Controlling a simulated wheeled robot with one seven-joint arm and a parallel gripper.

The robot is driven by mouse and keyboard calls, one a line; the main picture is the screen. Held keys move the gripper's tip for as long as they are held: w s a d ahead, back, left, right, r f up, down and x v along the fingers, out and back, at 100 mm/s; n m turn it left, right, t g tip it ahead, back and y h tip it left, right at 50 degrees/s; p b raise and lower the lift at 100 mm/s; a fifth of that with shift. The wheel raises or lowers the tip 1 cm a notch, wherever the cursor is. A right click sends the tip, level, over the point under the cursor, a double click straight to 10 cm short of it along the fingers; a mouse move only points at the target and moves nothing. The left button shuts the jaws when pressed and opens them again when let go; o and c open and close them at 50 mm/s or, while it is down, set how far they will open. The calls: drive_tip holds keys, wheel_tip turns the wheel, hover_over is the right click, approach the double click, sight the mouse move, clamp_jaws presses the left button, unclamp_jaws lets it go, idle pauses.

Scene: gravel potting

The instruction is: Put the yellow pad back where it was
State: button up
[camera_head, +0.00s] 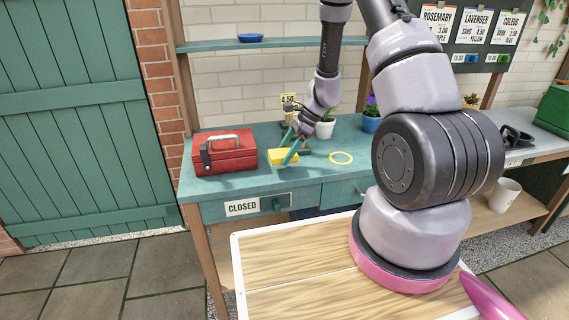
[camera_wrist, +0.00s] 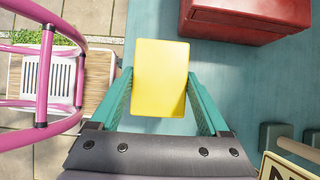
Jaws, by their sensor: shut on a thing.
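The yellow pad (camera_head: 277,155) is at my gripper's fingertips over the teal bench (camera_head: 240,185), right of the red toolbox. In the wrist view the pad (camera_wrist: 160,65) is a plain yellow block between the two green fingers. My gripper (camera_head: 286,158) reaches down from above and is shut on the pad; it also shows in the wrist view (camera_wrist: 160,88). I cannot tell whether the pad's underside touches the bench. A thin yellow ring (camera_head: 341,152) lies flat on the bench to the right of the pad.
The red toolbox (camera_head: 225,153) stands just left of the pad. A blue bowl (camera_head: 250,38) sits on the shelf above. The bench front, right of the toolbox, is fairly clear.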

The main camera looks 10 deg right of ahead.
drive_tip(key=shift+f, duration=1.95)
drive_tip(key=shift+f, duration=0.1)
drive_tip(key=o, duration=1.5)
drive_tip(key=shift+c, duration=0.2)
drive_tip(key=v, duration=1.2)
drive_tip(key=s+a+r+n+t+h, duration=0.1)
drive_tip(key=s+r+n, duration=0.2)
drive_tip(key=r, duration=0.7)
drive_tip(key=s+a+r+n+t, duration=0.1)
drive_tip(key=s+r+n, duration=0.2)
drive_tip(key=r, duration=0.7)
drive_tip(key=s+r+n+t+h, duration=0.3)
drive_tip(key=s+r+n+t, duration=0.2)
drive_tip(key=s+r, duration=0.8)
drive_tip(key=s+n, duration=0.3)
drive_tip(key=shift+s+d+r+h, duration=0.15)
drive_tip(key=shift+s+d+h, duration=0.15)
